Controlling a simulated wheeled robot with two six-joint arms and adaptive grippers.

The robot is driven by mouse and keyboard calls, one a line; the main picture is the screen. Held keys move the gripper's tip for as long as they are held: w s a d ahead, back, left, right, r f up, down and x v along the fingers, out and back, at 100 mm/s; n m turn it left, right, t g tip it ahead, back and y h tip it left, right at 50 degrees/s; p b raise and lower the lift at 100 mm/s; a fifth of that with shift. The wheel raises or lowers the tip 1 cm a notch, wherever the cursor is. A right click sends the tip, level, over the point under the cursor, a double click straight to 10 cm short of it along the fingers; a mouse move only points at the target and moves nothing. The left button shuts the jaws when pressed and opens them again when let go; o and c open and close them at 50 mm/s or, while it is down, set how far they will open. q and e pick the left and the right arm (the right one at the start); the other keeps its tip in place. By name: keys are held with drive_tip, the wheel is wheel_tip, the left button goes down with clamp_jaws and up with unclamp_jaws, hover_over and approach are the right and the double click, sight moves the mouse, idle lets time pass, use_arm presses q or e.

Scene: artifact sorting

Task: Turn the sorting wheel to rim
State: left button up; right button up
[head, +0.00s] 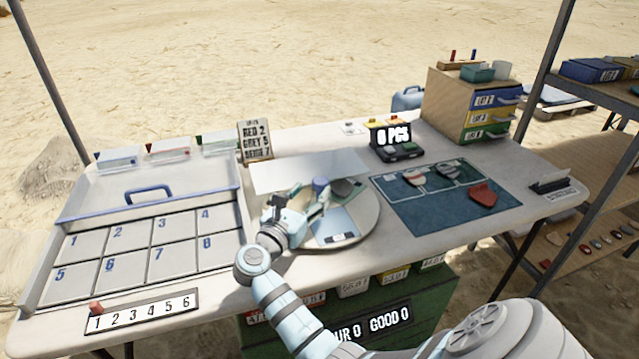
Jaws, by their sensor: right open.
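The sorting wheel (364,222) is a round turntable lying on the table's middle, with pale and light-blue sectors. A dark grey piece (345,189) lies on its far right part. A blue-grey knob (320,187) stands near the wheel's middle. My right gripper (303,203) is open over the left part of the wheel, its fingers pointing to the knob side. Whether a finger touches the knob or wheel I cannot tell. The gripper and forearm hide the wheel's left part. My left gripper is not in view.
A numbered tray (243,222) with a clear blue-handled lid stands at left. A counter (396,140) and drawer cabinet (452,95) stand behind.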

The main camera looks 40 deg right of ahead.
drive_tip(key=v, duration=0.5)
drive_tip(key=shift+s+a, duration=0.15)
drive_tip(key=shift+a, duration=0.2)
drive_tip(key=shift+r, duration=0.1)
